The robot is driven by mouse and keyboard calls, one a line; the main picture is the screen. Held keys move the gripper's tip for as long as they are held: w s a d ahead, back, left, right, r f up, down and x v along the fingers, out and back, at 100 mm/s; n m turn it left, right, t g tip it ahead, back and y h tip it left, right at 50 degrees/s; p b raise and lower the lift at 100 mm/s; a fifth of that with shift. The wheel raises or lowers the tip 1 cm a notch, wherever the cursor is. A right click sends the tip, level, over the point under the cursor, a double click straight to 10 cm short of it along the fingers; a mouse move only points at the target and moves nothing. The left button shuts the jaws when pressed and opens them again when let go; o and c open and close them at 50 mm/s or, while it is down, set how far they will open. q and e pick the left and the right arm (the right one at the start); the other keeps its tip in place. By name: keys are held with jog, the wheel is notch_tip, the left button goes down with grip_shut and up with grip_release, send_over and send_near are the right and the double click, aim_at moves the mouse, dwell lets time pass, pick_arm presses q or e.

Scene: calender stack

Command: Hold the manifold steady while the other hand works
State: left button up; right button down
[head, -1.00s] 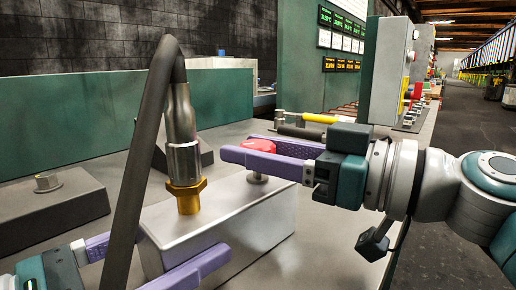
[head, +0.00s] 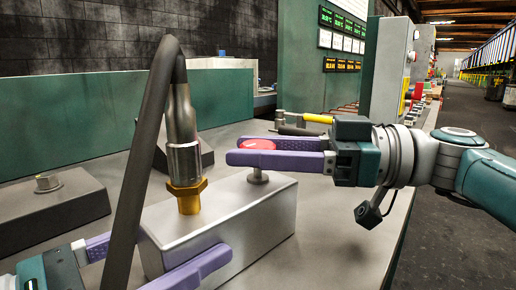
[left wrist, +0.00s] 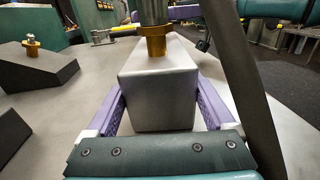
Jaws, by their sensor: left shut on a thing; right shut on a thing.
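The manifold is a silver metal block (head: 225,222) on the bench, also in the left wrist view (left wrist: 158,90). My left gripper (head: 150,260) has its purple fingers on two opposite sides of the block, shut on it; the left wrist view shows both fingers (left wrist: 158,108) against its sides. A red knob (head: 258,144) stands on a short metal stem (head: 257,177) on top of the block. My right gripper (head: 240,151) is shut on the red knob, its fingers partly hiding it. A brass hex fitting (head: 187,195) with a steel hose end (head: 183,150) rises from the block's top.
A dark hose (head: 140,160) arches up from the fitting and down in front of the left gripper. A dark sloped block with a brass bolt (head: 48,184) lies left. A tool with a yellow sleeve (head: 318,119) lies behind. The bench (head: 335,235) right of the manifold is clear.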

jog(key=shift+c, duration=1.6)
grip_release()
jog(key=s+d, duration=0.1)
jog(key=d, duration=1.1)
jog(key=shift+s, duration=0.35)
